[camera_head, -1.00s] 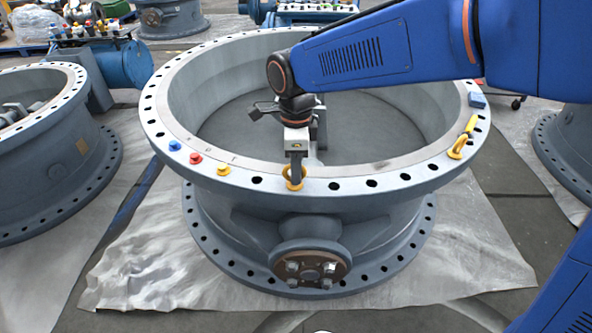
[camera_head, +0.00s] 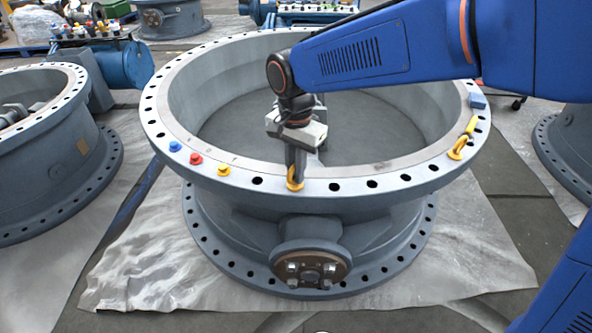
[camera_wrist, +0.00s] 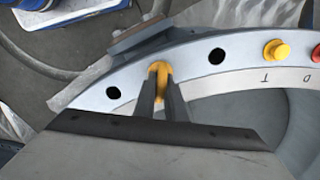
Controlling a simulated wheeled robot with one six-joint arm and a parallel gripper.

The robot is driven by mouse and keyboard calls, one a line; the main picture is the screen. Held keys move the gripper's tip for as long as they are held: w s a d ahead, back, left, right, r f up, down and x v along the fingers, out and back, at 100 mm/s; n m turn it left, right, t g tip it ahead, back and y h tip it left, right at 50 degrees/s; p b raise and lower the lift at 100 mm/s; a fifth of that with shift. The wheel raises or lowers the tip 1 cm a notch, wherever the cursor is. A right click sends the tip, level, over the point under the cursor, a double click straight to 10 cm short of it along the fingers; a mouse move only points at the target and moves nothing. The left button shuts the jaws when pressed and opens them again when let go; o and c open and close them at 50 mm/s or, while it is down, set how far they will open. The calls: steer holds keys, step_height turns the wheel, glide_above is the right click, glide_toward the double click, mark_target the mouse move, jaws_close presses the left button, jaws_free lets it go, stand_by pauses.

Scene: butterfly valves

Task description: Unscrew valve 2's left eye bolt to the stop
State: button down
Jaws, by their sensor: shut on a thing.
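The large grey valve body (camera_head: 330,205) stands upright with its round flange on top. A yellow eye bolt (camera_head: 295,183) stands in the near part of the flange, left of the middle. My gripper (camera_head: 296,172) points down at this bolt and is shut on its ring. In the wrist view my two fingers (camera_wrist: 161,95) straddle the yellow eye bolt (camera_wrist: 159,68), and its lower part is hidden between them. A second yellow eye bolt (camera_head: 457,152) sits on the right side of the flange, with a yellow tool-like piece beside it.
Blue (camera_head: 175,146), red (camera_head: 196,159) and yellow (camera_head: 223,170) plugs stand on the flange left of my gripper. A blue block (camera_head: 477,101) lies on the right rim. Another valve (camera_head: 45,150) stands at the left.

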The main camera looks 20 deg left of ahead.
steer(key=n, duration=0.6)
steer(key=shift+a+n, duration=0.1)
steer(key=shift+n, duration=0.2)
steer(key=n, duration=0.5)
steer(key=shift+a, duration=0.1)
steer(key=n, duration=0.5)
steer(key=shift+s+n, duration=0.1)
steer(key=shift+n, duration=0.3)
steer(key=n, duration=1.1)
steer(key=shift+s+r+n, duration=0.1)
steer(key=shift+s+n, duration=0.05)
steer(key=shift+n, duration=0.25)
steer(key=n, duration=1.1)
steer(key=shift+n, duration=0.4)
steer(key=n, duration=0.4)
steer(key=shift+d+n, duration=0.2)
steer(key=shift+n, duration=0.2)
